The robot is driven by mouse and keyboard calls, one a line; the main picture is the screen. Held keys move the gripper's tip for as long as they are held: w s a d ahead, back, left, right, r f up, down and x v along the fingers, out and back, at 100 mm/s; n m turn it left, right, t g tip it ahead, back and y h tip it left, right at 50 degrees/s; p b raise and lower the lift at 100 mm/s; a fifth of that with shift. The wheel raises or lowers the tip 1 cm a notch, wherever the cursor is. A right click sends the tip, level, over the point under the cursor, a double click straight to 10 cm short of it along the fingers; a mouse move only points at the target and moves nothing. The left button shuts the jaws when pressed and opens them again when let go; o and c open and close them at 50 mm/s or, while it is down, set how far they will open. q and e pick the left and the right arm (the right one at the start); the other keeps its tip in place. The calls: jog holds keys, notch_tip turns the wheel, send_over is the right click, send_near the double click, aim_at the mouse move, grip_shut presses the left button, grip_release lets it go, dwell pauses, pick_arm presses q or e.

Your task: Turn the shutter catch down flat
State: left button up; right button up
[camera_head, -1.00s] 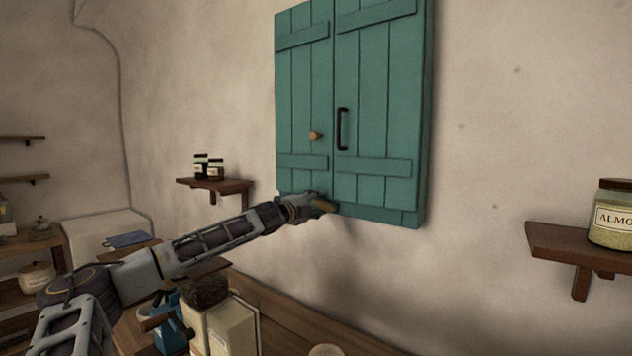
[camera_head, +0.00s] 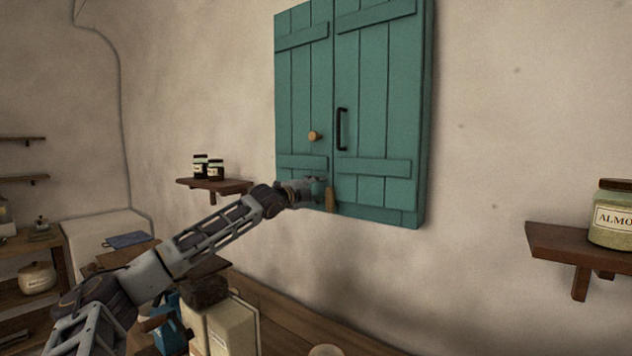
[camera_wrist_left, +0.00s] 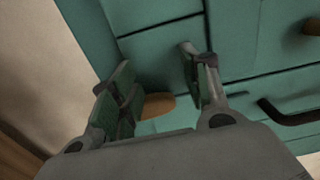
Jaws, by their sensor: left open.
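The shutter catch (camera_head: 331,199) is a small brown wooden piece at the lower edge of the teal shutters (camera_head: 375,110). Its visible part looks upright in the head view. My left gripper (camera_head: 322,192) is at the catch, coming from the left, and hides part of the area around it. In the left wrist view my left gripper (camera_wrist_left: 160,82) is open, with its two fingers apart. The rounded end of the catch (camera_wrist_left: 159,105) shows between them, partly behind the left finger. I cannot tell whether a finger touches it. My right gripper is not in view.
A black handle (camera_head: 342,129) and a round wooden knob (camera_head: 314,135) sit on the shutters above the gripper. A small shelf (camera_head: 215,186) with jars is on the left wall part. Another shelf (camera_head: 570,243) holds a labelled jar at right. The wall between is bare.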

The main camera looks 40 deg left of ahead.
pick_arm(q)
jog(key=shift+r, duration=1.55)
jog(key=shift+r, duration=0.1)
